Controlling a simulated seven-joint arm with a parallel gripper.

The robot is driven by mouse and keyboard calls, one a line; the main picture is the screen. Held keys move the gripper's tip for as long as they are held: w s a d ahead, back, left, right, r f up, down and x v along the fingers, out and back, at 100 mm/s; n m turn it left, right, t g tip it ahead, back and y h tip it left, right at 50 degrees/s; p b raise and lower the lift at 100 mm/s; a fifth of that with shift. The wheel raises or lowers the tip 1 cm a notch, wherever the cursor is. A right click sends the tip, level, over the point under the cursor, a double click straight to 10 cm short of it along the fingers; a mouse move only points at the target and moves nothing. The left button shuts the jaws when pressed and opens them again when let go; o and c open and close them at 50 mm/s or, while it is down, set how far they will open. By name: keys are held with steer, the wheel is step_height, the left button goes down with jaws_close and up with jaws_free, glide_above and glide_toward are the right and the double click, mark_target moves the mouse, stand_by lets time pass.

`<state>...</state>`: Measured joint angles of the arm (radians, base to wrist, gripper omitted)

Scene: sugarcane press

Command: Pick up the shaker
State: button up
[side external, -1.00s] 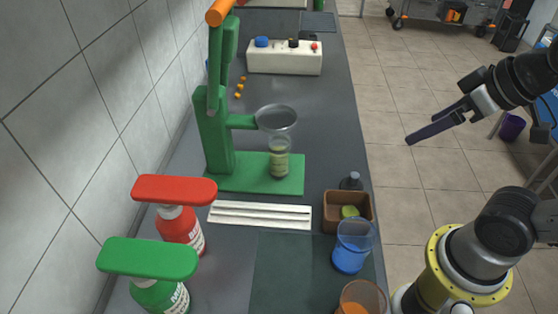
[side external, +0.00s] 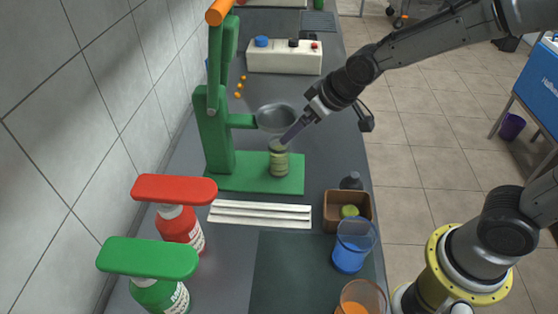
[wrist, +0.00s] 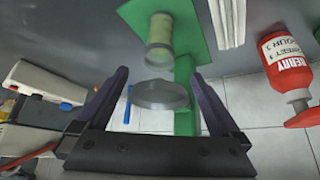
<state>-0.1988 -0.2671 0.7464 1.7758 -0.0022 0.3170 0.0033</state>
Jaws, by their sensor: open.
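A clear shaker-like cup with greenish contents (side external: 279,163) stands upright on the green base of the press, below the metal bowl. In the wrist view the cup (wrist: 159,42) shows beyond the bowl (wrist: 160,96), near the top. My gripper (side external: 286,141) is at the cup's upper right, its dark fingers slanting down to the left. Its fingers overlap the top of the cup in the side view; I cannot tell whether they touch it. In the wrist view my gripper (wrist: 160,75) is open, with nothing clearly held between its fingers.
The green press (side external: 213,130) stands by the wall. Red (side external: 180,222) and green (side external: 158,295) pump bottles stand in front. A white grooved tray (side external: 260,215), a brown box (side external: 333,200), a blue cup (side external: 350,250) and an orange cup (side external: 361,298) stand nearby.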

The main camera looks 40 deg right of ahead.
mark_target(279, 156)
steer(key=x, duration=0.8)
steer(key=shift+w, duration=0.3)
steer(key=shift+f, duration=0.1)
jaws_close()
steer(key=shift+w, duration=0.1)
